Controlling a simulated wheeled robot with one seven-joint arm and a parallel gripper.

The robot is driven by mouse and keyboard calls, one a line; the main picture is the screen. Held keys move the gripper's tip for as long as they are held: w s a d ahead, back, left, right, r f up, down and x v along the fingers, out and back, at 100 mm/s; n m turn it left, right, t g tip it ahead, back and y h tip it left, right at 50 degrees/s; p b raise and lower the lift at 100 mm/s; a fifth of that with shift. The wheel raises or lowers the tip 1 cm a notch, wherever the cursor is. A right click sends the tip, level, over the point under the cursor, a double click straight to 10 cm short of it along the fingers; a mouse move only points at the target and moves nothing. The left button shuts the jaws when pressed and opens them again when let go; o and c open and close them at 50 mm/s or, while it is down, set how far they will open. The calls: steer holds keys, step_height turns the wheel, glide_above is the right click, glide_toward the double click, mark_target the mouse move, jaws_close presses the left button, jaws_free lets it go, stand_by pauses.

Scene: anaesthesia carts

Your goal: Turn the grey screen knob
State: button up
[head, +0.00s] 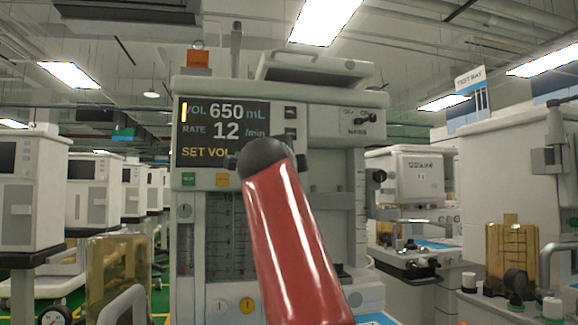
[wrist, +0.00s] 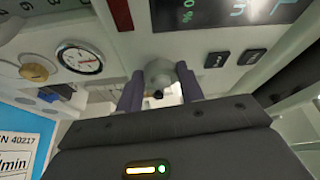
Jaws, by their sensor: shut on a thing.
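The grey screen knob (wrist: 159,71) is in the wrist view, at the top middle, below the screen's edge. My gripper (wrist: 159,82) has its two dark fingers on either side of the knob and is shut on it. In the head view the screen (head: 222,133) reads VOL 650 mL, RATE 12 /min and a partly covered SET VOL line. My red arm covers the knob and most of my gripper there. Part of the screen (wrist: 222,13) also shows at the top of the wrist view.
Two dark buttons (wrist: 233,58) sit beside the knob in the wrist view. A round gauge (wrist: 80,57) and a blue label (wrist: 22,140) are to the left. In the head view, a green button (head: 188,179) lies below the screen, and an amber canister (head: 118,270) stands front left.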

steer(key=o, duration=1)
steer(key=s+b, duration=0.1)
steer(key=s, duration=0.1)
steer(key=s+b, duration=0.2)
steer(key=s, duration=0.1)
steer(key=s+b, duration=0.1)
steer(key=s, duration=0.1)
steer(key=shift+s+a+f, duration=0.25)
steer(key=shift+s+a, duration=0.1)
steer(key=shift+a, duration=0.05)
